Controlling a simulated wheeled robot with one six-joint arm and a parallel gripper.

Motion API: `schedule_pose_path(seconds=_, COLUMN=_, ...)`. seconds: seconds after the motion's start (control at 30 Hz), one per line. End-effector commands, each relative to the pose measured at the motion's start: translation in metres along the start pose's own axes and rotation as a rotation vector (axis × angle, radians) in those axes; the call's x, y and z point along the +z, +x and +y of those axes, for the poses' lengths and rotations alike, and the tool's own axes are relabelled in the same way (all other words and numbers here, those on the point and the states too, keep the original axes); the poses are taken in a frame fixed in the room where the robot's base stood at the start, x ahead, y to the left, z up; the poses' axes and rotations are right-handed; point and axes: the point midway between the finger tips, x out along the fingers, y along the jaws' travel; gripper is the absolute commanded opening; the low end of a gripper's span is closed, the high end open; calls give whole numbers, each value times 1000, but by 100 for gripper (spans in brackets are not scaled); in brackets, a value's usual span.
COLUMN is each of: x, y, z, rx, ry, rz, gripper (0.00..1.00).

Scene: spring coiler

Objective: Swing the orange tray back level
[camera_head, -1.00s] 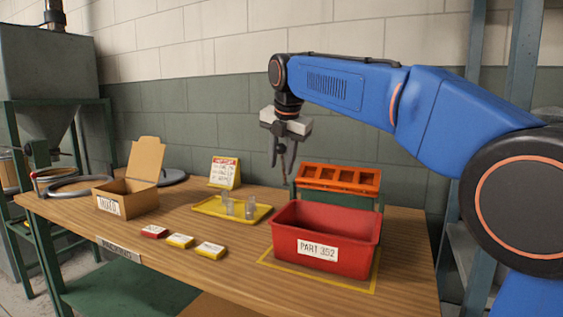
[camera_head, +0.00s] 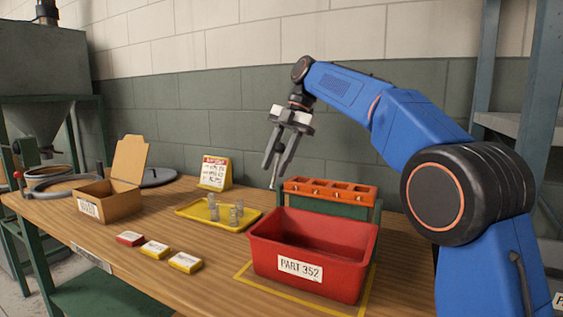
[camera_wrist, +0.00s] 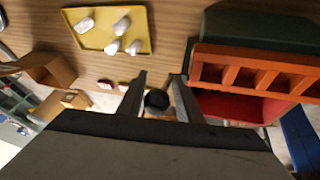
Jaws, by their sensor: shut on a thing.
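The orange tray (camera_head: 330,186), with a row of compartments, sits on a dark green stand (camera_head: 352,212) behind the red bin. It also shows at the right in the wrist view (camera_wrist: 255,77). I see into its compartments; a slight tilt toward the camera is hard to judge. My gripper (camera_head: 274,170) is at the tray's left end, pointing down. It is shut on a thin lever (camera_head: 273,184), and a dark round knob (camera_wrist: 157,98) shows between the fingers in the wrist view. The lever's join to the tray is hidden.
The red bin (camera_head: 300,268) labelled PART 352 stands in front of the tray. Left of it are a yellow tray (camera_head: 190,211) with several small grey pieces, three small boxes (camera_head: 155,249) and an open cardboard box (camera_head: 108,207). A wall stands behind the bench.

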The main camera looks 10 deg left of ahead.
Motion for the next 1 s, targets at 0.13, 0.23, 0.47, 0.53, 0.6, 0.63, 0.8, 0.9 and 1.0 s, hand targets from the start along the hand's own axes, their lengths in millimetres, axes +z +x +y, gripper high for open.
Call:
schedule_pose_path(seconds=0.13, x=-2, y=2, z=8, rx=13, ry=-1, rz=20, gripper=0)
schedule_pose_path(seconds=0.23, x=-2, y=2, z=9, rx=12, ry=0, rz=26, gripper=0)
schedule_pose_path(seconds=0.47, x=-2, y=3, z=9, rx=11, ry=1, rz=27, gripper=0)
schedule_pose_path(seconds=0.53, x=-2, y=3, z=9, rx=11, ry=1, rz=28, gripper=0)
schedule_pose_path(seconds=0.6, x=-2, y=3, z=8, rx=10, ry=1, rz=28, gripper=44)
schedule_pose_path(seconds=0.63, x=-2, y=3, z=8, rx=9, ry=2, rz=27, gripper=44)
schedule_pose_path(seconds=0.8, x=-1, y=3, z=7, rx=7, ry=4, rz=26, gripper=44)
schedule_pose_path(seconds=0.9, x=0, y=3, z=6, rx=6, ry=4, rz=26, gripper=44)
schedule_pose_path(seconds=1.0, x=0, y=2, z=6, rx=5, ry=5, rz=26, gripper=44)
